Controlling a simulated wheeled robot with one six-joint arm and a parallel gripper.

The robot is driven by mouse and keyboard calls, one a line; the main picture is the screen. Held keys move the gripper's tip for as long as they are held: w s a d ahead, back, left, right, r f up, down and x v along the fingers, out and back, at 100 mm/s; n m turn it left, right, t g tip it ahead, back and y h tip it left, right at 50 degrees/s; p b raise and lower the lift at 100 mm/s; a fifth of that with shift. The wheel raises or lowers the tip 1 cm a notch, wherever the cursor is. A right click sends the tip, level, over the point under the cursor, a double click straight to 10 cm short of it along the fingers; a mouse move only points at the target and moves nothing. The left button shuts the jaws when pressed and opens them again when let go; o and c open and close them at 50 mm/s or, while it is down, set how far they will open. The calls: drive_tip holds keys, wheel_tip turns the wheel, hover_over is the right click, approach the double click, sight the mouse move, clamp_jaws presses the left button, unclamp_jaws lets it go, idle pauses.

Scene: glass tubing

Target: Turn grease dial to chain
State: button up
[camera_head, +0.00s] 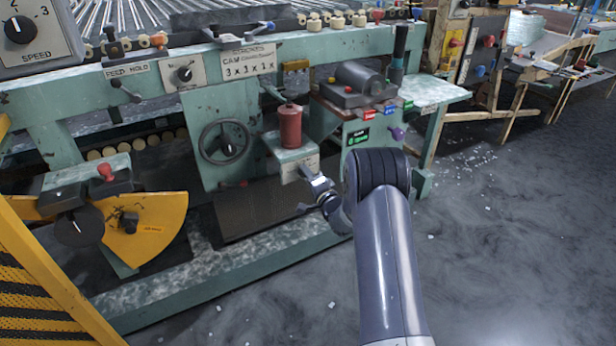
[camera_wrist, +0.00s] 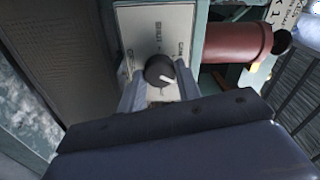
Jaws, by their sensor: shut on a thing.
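The grease dial (camera_wrist: 160,72) is a round black knob with a white pointer mark on a pale label plate (camera_wrist: 150,30) in the wrist view. Several words are printed around the knob, too blurred to read surely. My gripper (camera_wrist: 160,86) is shut on the dial, with one finger at each side. In the head view my gripper (camera_head: 316,183) reaches the small box under the red cylinder (camera_head: 290,126); the dial is hard to make out there.
The red cylinder also shows right of the plate in the wrist view (camera_wrist: 238,42). A handwheel (camera_head: 224,142) is left of the dial's box. A yellow quadrant (camera_head: 150,225) with a lever stands farther left. Open grey floor (camera_head: 510,240) lies to the right.

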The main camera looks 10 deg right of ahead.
drive_tip(key=o, duration=1)
drive_tip(key=shift+s+d, duration=0.1)
drive_tip(key=p+v, duration=0.2)
drive_tip(key=v, duration=0.8)
drive_tip(key=shift+s+p, duration=0.3)
drive_tip(key=shift+w, duration=0.1)
drive_tip(key=b+x, duration=0.2)
drive_tip(key=x, duration=0.8)
drive_tip(key=shift+w+b, duration=0.3)
drive_tip(key=shift+s, duration=0.1)
